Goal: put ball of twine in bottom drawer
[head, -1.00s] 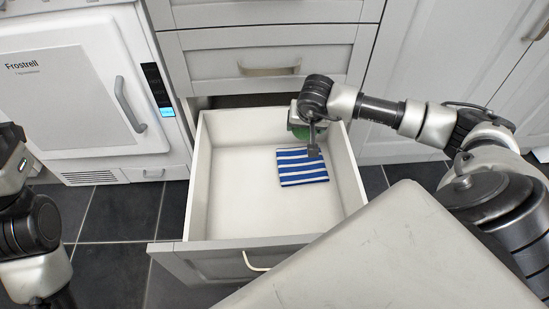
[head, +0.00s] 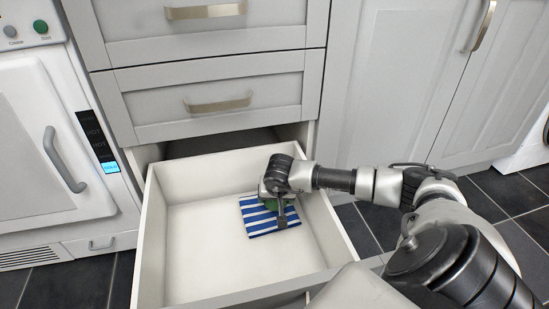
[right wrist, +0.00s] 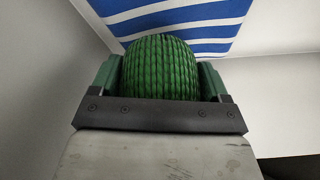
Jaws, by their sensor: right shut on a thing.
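The bottom drawer (head: 190,270) is pulled open, and a blue-and-white striped cloth (head: 262,229) lies flat on its floor. My right gripper (head: 277,212) is inside the drawer over the cloth. It is shut on the green ball of twine (right wrist: 162,68), which sits between its two fingers (right wrist: 160,82) in the right wrist view. In the head view only a small green part of the ball shows behind the gripper. The striped cloth (right wrist: 185,20) is close beyond the ball. I cannot tell whether the ball touches it. My left gripper is not in view.
Two shut drawers (head: 215,103) are above the open one. A white appliance (head: 50,150) stands to the left, and shut cupboard doors (head: 395,80) are to the right. The left part of the drawer floor (head: 200,240) is bare.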

